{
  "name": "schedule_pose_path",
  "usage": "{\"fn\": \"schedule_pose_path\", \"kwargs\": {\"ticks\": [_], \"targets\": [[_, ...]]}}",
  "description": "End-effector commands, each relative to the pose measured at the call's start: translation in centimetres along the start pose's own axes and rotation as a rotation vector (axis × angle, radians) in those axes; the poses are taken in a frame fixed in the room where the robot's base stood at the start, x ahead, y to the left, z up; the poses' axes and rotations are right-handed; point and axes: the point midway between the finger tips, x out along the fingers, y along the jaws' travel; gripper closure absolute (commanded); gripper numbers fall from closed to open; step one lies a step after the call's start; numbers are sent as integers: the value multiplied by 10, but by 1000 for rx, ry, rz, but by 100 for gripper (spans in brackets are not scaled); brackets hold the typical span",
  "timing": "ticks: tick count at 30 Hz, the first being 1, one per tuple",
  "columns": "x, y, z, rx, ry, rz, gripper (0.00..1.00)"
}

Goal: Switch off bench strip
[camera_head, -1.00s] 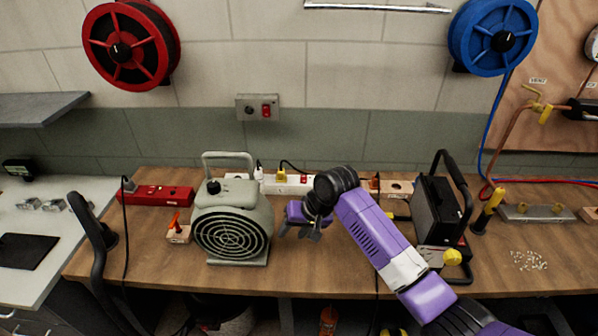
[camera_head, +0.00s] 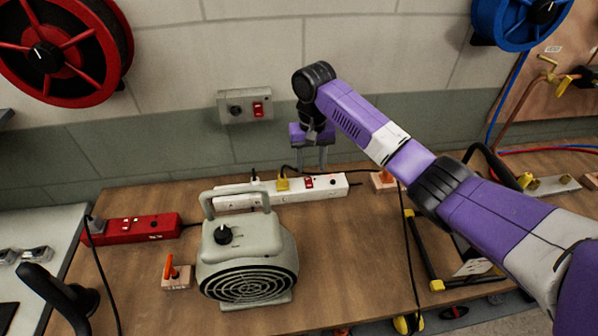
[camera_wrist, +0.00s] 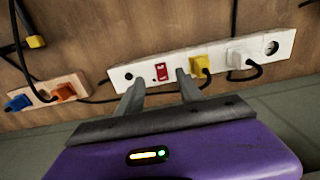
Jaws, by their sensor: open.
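The white bench strip (camera_head: 328,187) lies along the back of the wooden bench, behind the grey fan heater. It carries a red rocker switch (camera_head: 309,182), a yellow plug (camera_head: 283,184) and a white plug. In the wrist view the strip (camera_wrist: 130,76) shows its red switch (camera_wrist: 161,72) between my fingertips, beside the yellow plug (camera_wrist: 201,64). My gripper (camera_head: 313,168) points down above the strip near the switch. In the wrist view my gripper (camera_wrist: 159,80) is open and empty, its fingers apart. I cannot tell whether the fingertips touch the strip.
The grey fan heater (camera_head: 246,255) stands in front of the strip's left part. A red power strip (camera_head: 143,228) lies to the left. A wall box (camera_head: 245,106) with a red switch is above the bench. A black cable hangs over the front right.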

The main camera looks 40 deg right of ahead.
Motion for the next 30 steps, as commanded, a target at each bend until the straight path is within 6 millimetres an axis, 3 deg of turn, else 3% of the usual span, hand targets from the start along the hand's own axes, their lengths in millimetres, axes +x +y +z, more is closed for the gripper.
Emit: {"fn": "schedule_pose_path", "kwargs": {"ticks": [15, 27, 30], "targets": [[66, 0, 1, 1, -3, 1, 56], [76, 0, 0, 0, -1, 0, 56], [76, 0, 0, 0, -1, 0, 74]]}}
